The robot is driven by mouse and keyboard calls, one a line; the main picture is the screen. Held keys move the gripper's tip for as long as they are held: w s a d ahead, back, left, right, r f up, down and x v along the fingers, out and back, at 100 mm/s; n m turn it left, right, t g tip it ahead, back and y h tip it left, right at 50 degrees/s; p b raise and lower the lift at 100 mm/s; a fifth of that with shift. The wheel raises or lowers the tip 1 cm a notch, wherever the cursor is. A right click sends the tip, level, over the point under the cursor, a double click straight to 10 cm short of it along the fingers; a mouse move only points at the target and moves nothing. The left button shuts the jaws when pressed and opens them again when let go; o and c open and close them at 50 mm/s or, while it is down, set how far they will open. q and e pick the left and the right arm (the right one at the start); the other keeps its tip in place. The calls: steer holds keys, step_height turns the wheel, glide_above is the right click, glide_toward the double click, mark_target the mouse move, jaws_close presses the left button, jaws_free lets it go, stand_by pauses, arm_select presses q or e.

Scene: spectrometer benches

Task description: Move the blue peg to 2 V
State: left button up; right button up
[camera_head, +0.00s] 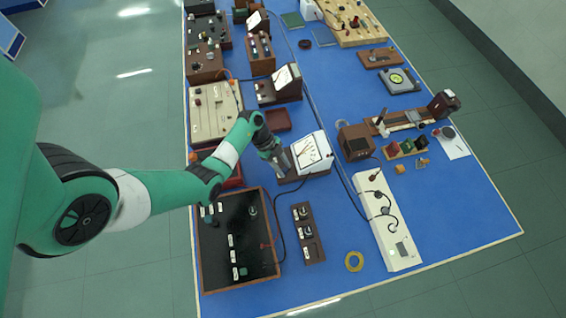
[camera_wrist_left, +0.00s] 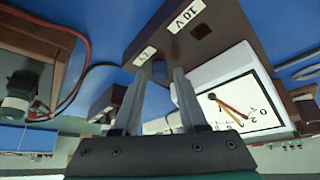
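My left gripper (camera_head: 281,164) reaches down beside the brown meter box (camera_head: 318,172) with its white sloping dial (camera_head: 312,150). In the left wrist view its two fingers (camera_wrist_left: 160,75) stand apart at the box's terminal side (camera_wrist_left: 218,38). A "10 V" label (camera_wrist_left: 186,15) and a dark socket (camera_wrist_left: 201,31) show there, and a smaller label, seemingly "2 V" (camera_wrist_left: 145,56), is by the left fingertip. A small dark shape lies between the fingertips; I cannot tell whether it is the blue peg. The peg is not clearly visible elsewhere. My right gripper is not in view.
A black-topped tray (camera_head: 226,277) stands in front to the left. A brown three-part switch strip (camera_head: 308,234) and a long white board (camera_head: 392,240) stand to its right. Cables run across the blue bench.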

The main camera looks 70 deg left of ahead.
arm_select(q)
steer(key=shift+o, duration=0.9)
steer(key=p+v, duration=0.4)
steer(key=v, duration=0.7)
steer(key=shift+r, duration=0.25)
